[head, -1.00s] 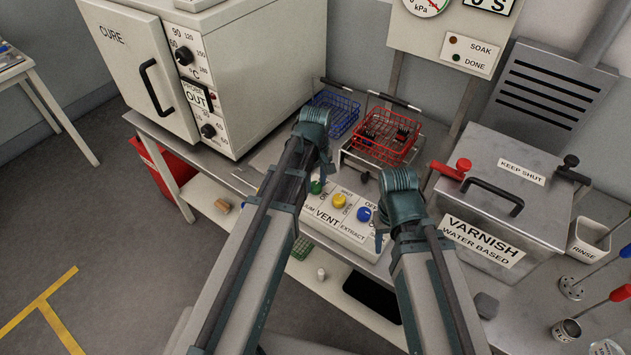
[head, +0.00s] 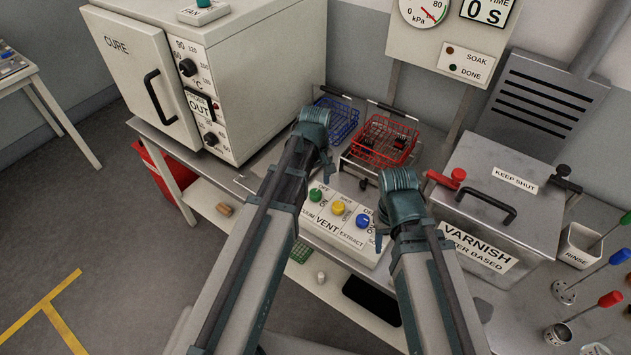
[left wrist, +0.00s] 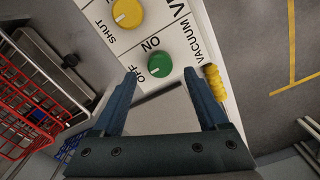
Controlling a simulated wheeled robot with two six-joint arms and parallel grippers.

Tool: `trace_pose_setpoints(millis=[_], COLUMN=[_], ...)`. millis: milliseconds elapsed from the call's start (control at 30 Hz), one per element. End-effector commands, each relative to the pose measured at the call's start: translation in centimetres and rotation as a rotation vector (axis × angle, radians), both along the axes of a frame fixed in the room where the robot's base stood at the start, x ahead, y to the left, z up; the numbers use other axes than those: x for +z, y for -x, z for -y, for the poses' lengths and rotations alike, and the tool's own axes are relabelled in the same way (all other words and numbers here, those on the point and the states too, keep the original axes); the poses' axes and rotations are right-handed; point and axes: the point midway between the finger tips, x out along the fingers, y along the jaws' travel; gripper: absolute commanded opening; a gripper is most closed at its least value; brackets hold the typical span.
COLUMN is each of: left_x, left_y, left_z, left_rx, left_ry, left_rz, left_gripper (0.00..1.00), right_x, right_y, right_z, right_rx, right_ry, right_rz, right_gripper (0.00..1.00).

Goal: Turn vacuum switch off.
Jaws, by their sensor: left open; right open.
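The vacuum switch is a green knob (head: 315,195) at the left end of a white control panel (head: 340,252), beside ON and OFF lettering. It also shows in the left wrist view as a green knob (left wrist: 160,64).
Yellow (head: 338,208) and blue (head: 364,221) knobs sit along the same panel. Behind it are a red wire basket (head: 385,140) and a blue one (head: 340,115). The oven (head: 240,70) stands left, the varnish tank (head: 475,205) right.

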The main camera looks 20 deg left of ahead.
Motion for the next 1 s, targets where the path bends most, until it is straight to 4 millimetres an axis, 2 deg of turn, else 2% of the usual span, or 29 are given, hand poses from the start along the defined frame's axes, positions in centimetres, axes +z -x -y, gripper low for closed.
trace_pose_setpoints(millis=[33,533,700,1000], left_x=[1.6,9.1,10.3,10.3], left_y=[0.0,0.0,0.0,0.0], left_z=[0.0,0.0,0.0,0.0], left_rx=[0.0,0.0,0.001,0.001], left_ry=[0.0,0.0,0.0,0.0], left_rz=[0.0,0.0,0.0,0.0], left_gripper=[0.76,0.76,0.76,0.76], right_x=[1.6,9.1,10.3,10.3], right_y=[0.0,0.0,0.0,0.0], right_z=[0.0,0.0,0.0,0.0], right_rx=[0.0,0.002,0.0,0.0], right_ry=[0.0,0.0,0.0,-0.001], right_rz=[0.0,0.0,0.0,0.0], right_gripper=[0.5,0.5,0.5,0.5])
